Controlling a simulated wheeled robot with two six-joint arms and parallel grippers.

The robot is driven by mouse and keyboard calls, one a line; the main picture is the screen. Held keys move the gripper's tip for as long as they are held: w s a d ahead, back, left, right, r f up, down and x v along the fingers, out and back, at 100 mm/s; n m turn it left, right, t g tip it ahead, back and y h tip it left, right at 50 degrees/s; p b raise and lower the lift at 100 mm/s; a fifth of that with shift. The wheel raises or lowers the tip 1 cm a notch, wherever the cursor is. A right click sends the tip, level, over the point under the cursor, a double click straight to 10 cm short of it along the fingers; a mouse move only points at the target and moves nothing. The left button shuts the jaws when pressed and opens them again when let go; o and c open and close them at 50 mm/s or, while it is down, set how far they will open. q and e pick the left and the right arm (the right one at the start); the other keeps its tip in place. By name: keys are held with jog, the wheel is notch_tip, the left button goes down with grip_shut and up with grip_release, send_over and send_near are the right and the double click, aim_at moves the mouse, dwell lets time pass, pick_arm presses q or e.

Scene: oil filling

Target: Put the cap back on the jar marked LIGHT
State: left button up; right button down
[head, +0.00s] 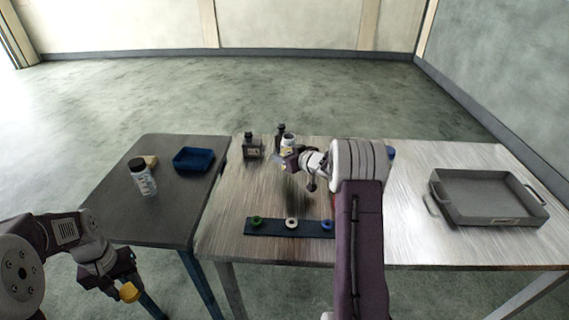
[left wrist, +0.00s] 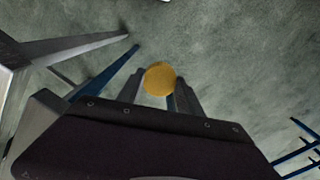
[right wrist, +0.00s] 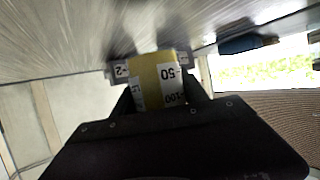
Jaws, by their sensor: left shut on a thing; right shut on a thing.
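My left gripper (head: 122,284) is shut on a yellow cap (head: 129,292), held low in front of the dark table. The cap also shows between the fingertips in the left wrist view (left wrist: 160,79). My right gripper (head: 296,160) is shut on a container above the light table. In the right wrist view this container (right wrist: 158,78) has yellow contents and a white scale reading 50 and 100. No LIGHT marking is readable on it. A clear jar with a black lid (head: 143,182) stands on the dark table; its label is too small to read.
The dark table (head: 180,215) also bears a blue tray (head: 193,160) and a small tan object (head: 151,161). On the light table (head: 225,235) are dark bottles (head: 252,150) at the back, a strip (head: 270,228) with three coloured rings, and a grey metal tray (head: 485,216) at right.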

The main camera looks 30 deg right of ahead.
pick_arm(q)
jog(key=shift+f+b, duration=0.45)
jog(key=shift+f, duration=0.3)
pick_arm(e)
jog(key=shift+f, duration=1.6)
jog(key=shift+f, duration=0.15)
jog(key=c, duration=0.6)
grip_release()
pick_arm(q)
jog(key=shift+r, duration=0.1)
pick_arm(e)
jog(key=shift+s+r, duration=0.1)
jog(key=shift+r, duration=0.15)
pick_arm(q)
notch_tip(320, 180, up, 2)
jog(key=shift+p, duration=1.05)
pick_arm(e)
jog(key=v, duration=1.1)
jog(key=shift+s+r, duration=0.1)
jog(key=shift+s, duration=0.3)
jog(key=shift+d, duration=0.1)
